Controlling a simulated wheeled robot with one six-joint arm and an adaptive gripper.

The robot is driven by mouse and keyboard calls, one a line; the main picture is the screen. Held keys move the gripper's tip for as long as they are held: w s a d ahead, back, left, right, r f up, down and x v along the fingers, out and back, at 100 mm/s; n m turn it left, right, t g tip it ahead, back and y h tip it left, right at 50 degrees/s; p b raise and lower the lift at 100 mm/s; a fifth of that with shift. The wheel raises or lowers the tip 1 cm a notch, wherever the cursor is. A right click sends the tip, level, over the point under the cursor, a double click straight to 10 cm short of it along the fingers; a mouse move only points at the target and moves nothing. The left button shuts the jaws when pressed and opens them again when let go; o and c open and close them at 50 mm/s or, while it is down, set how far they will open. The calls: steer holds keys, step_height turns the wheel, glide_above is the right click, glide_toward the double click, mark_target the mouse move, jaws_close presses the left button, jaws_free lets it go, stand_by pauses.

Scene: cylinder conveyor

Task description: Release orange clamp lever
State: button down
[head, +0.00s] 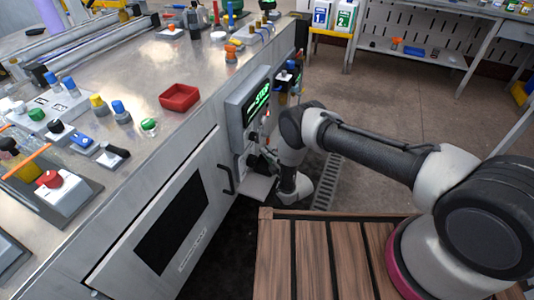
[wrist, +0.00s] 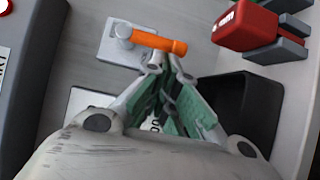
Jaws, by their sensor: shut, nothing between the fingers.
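The orange clamp lever (wrist: 160,41) lies nearly level in the upper middle of the wrist view. Its left end joins a grey round pivot on a light grey mounting plate (wrist: 112,50). My gripper (wrist: 167,66) is just below the lever in that view, with its green-padded fingers drawn together at the tips and nothing between them. The tips appear close under the lever; I cannot tell whether they touch it. In the head view my arm reaches down beside the machine's front panel, and I cannot make out the lever there.
A red and grey part (wrist: 246,25) stands right of the lever, above a black open box (wrist: 262,90). A dark grey block (wrist: 35,70) is at left. In the head view, a lit green display (head: 258,103) and a black door handle (head: 227,180) are near my arm.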

steer(key=shift+w+d+f, duration=0.2)
steer(key=shift+w+f, duration=0.15)
steer(key=shift+w, duration=0.2)
steer(key=shift+w+d+f, duration=0.15)
steer(key=shift+w+f, duration=0.2)
steer(key=shift+w, duration=0.15)
steer(key=v, duration=1.2)
steer(key=shift+d, duration=0.1)
